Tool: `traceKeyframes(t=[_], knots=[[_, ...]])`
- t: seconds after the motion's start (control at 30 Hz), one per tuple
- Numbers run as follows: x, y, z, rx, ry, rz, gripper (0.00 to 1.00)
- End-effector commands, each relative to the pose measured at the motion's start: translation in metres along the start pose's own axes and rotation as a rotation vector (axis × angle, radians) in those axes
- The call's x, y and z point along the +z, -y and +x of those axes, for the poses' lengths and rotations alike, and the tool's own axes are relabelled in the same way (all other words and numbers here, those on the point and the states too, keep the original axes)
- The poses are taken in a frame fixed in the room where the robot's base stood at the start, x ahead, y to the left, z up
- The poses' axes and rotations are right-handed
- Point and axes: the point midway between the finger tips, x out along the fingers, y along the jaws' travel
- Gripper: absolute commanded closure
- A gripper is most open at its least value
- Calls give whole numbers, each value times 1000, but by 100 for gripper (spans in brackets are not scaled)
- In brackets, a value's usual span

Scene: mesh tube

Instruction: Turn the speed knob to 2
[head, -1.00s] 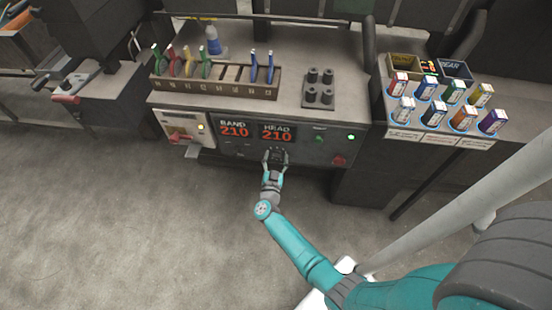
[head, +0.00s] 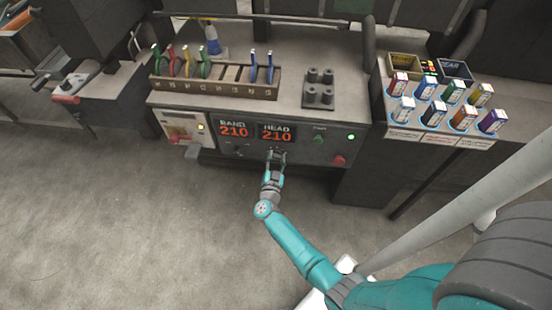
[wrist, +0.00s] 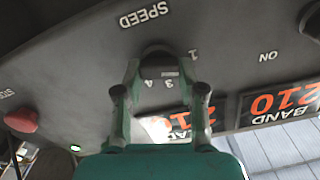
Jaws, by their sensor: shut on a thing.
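The dark round speed knob (wrist: 158,56) sits on the grey front panel, under the word SPEED, which appears upside down in the wrist view. The figures 1, 3 and 4 show around it; I cannot make out a 2 or where the knob points. My gripper (wrist: 160,74) has one finger on each side of the knob and is shut on it. In the head view my gripper (head: 277,155) is at the panel just below the HEAD display (head: 277,134), and it hides most of the knob.
The BAND display (head: 234,130) reads 210, as does the HEAD display. A red button (head: 339,160), a green button (head: 318,139) and a lit green lamp (head: 351,137) are right of my gripper. A tool rack (head: 215,87) stands above on the bench.

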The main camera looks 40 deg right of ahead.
Motion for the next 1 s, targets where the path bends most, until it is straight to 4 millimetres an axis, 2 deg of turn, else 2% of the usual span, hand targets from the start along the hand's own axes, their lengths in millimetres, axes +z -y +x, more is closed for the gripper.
traceKeyframes(t=[0.6,1.0], knots=[[1,-3,0,0,0,454,95],[1,-4,0,0,0,579,95]])
